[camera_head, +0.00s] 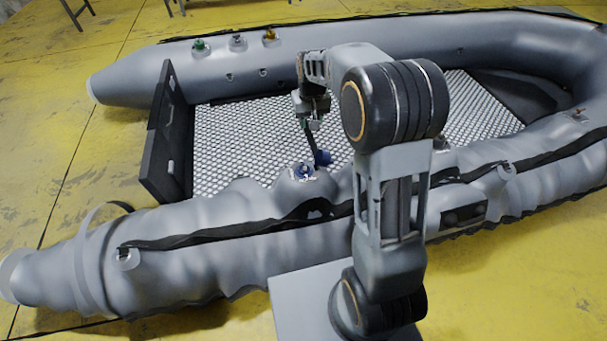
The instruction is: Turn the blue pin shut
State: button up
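A blue valve pin (304,171) sits in a round fitting on top of the near grey tube of the inflatable boat. A darker blue round piece (322,157) shows just right of and behind it; I cannot tell if it is the valve's cap. My gripper (312,152) hangs from my arm above the near tube, pointing down, with its dark tip close behind the blue pin. I cannot tell if it touches the pin or the blue piece. The finger gap is too small and partly hidden to read.
The far tube carries a green valve (200,46), a grey one (237,40) and an orange one (270,36). A black board (168,135) stands across the boat's left end. The patterned floor (235,130) is clear. My arm hides part of the near tube.

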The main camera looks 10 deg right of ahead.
jog(key=g+b, duration=0.1)
jog(key=b, duration=0.3)
send_near(304, 165)
notch_tip(304, 165, down, 9)
jog(key=b, duration=0.3)
jog(key=shift+c, duration=0.3)
